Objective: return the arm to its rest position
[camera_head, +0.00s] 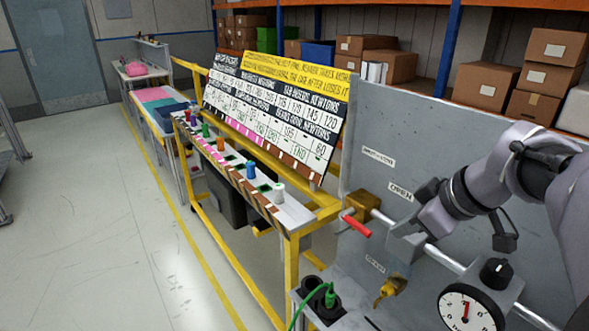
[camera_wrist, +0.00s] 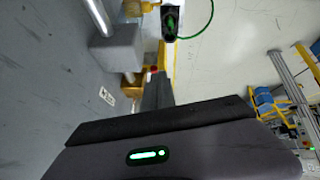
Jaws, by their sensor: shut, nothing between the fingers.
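My arm (camera_head: 520,170) reaches in from the right in the head view, in front of the grey upright panel (camera_head: 375,120). My gripper (camera_wrist: 158,88) shows in the wrist view as dark fingers closed together, with nothing between them. In the head view the gripper end (camera_head: 432,212) is near the grey block (camera_head: 402,240) on the metal rod; whether they touch I cannot tell. The fingertips are hard to make out there.
A red-handled valve (camera_head: 357,226), a round dial gauge (camera_head: 470,312) and a socket with a green plug (camera_head: 330,296) are close by. A yellow-framed bench (camera_head: 290,262) with coloured pieces stands left. The floor (camera_head: 110,210) beyond is clear.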

